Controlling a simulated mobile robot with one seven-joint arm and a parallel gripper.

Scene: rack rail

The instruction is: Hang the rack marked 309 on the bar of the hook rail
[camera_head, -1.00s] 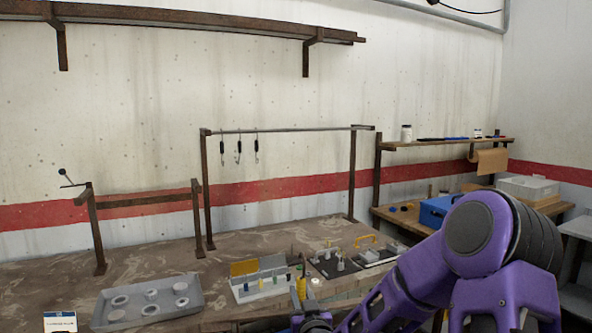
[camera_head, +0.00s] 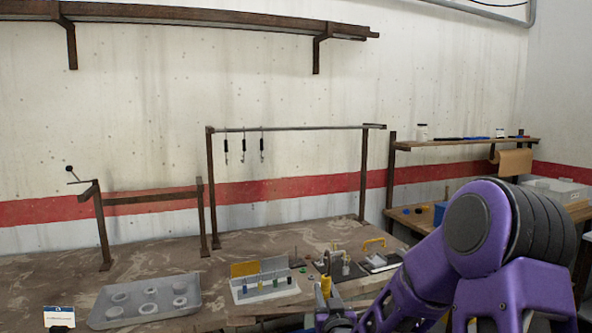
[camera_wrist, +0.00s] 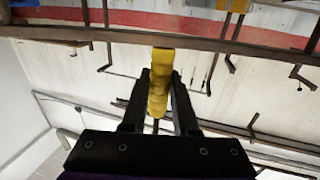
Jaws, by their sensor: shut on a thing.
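The hook rail's bar (camera_head: 300,128) runs level between two brown posts at the back of the bench, with several dark hooks (camera_head: 243,147) hanging from its left part. My gripper (camera_head: 325,291) is low at the bench's front, well below and in front of the bar. It is shut on a yellow grip piece (camera_head: 326,284), which shows between the fingers in the wrist view (camera_wrist: 160,80). What hangs from this piece is mostly hidden. I cannot read 309 anywhere. A light rack with a yellow back panel (camera_head: 262,281) stands on the bench left of my gripper.
A grey tray with round parts (camera_head: 145,300) lies at the left. A lower brown frame (camera_head: 150,198) stands behind it. Dark stands with a yellow handle (camera_head: 374,243) are right of my gripper. A shelf (camera_head: 465,143) is at the right. Bare bench lies under the bar.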

